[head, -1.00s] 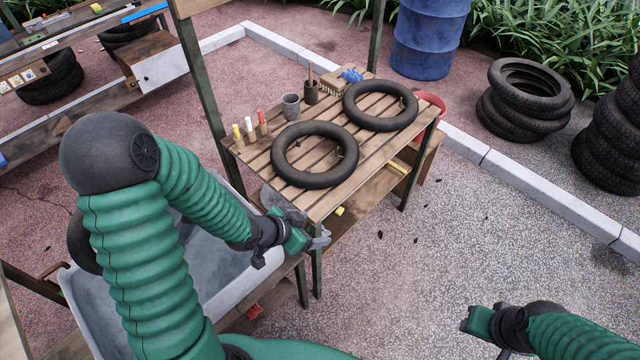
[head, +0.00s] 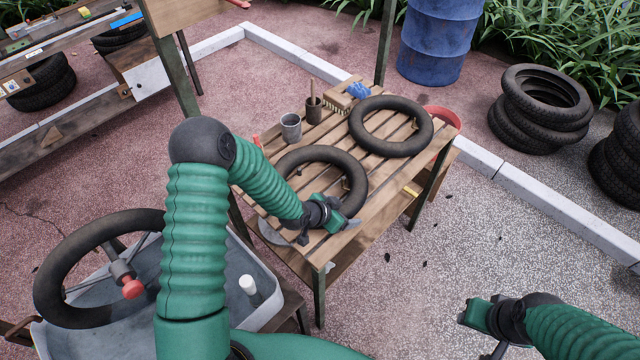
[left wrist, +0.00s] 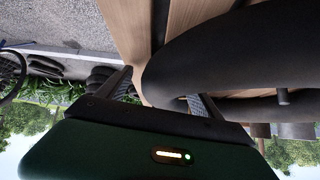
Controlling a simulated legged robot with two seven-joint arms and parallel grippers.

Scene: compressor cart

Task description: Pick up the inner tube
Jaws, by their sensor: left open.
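A black inner tube (head: 300,158) lies flat on the near part of the slatted wooden table (head: 385,178). A second black inner tube (head: 362,143) lies behind it to the right. My left gripper (head: 338,222) is open at the near edge of the nearer tube and hides part of it. In the left wrist view the tube (left wrist: 210,55) fills the space ahead of the open fingers (left wrist: 178,90); I cannot tell whether they touch it. Another black ring-shaped tube (head: 62,265) stands over the grey tub at left. My right gripper (head: 482,328) is low at the right, away from the table.
A grey cup (head: 291,128), a dark pot with a stick (head: 313,110) and a brush with a blue item (head: 350,93) stand along the table's back left. A grey tub (head: 262,310) is below left. A blue barrel (head: 437,40) and stacked tyres (head: 540,105) stand behind.

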